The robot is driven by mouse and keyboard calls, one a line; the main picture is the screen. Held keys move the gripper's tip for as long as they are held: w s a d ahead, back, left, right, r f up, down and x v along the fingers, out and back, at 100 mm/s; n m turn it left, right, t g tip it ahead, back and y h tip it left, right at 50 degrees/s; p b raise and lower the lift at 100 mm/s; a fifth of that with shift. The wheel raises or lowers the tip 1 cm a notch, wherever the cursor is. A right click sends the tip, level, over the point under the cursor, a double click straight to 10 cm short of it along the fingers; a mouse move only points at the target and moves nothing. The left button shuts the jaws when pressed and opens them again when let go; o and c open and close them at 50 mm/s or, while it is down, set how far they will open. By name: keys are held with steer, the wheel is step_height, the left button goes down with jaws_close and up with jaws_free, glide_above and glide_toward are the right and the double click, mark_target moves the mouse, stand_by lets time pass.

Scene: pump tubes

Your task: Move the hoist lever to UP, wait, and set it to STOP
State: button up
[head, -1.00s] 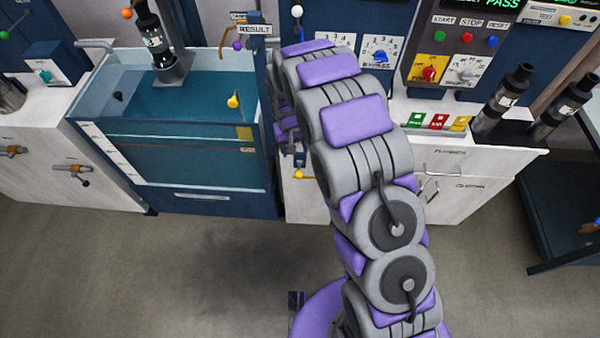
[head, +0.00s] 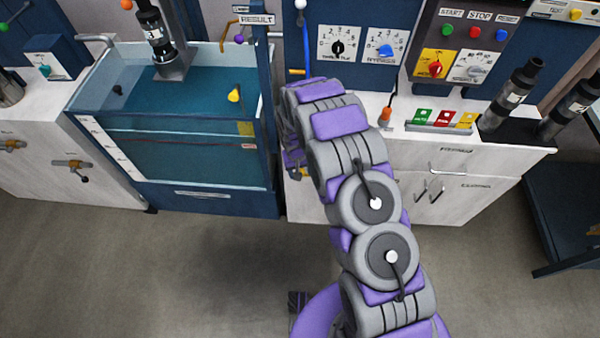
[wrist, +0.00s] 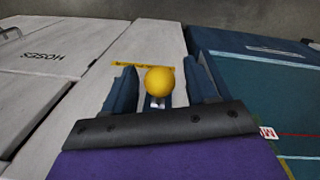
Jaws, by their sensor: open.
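A lever with a round yellow knob (wrist: 160,81) stands on the pale cabinet face in the wrist view, in front of a small yellow label too blurred to read. My gripper (wrist: 160,64) is open, with one dark finger on each side of the knob. Gaps show between knob and fingers, so I see no grip. In the head view the yellow knob (head: 303,173) is mostly hidden behind my arm, as is most of my gripper. The lever's exact setting cannot be told.
The water tank (head: 170,198) stands just left of the lever, with a dark blue frame. A panel with dials (head: 360,45) is behind my arm. Red, green and yellow tags (head: 440,118) lie on the counter at right. The floor in front is clear.

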steer(key=shift+f, duration=0.3)
jaws_close()
stand_by(0.4)
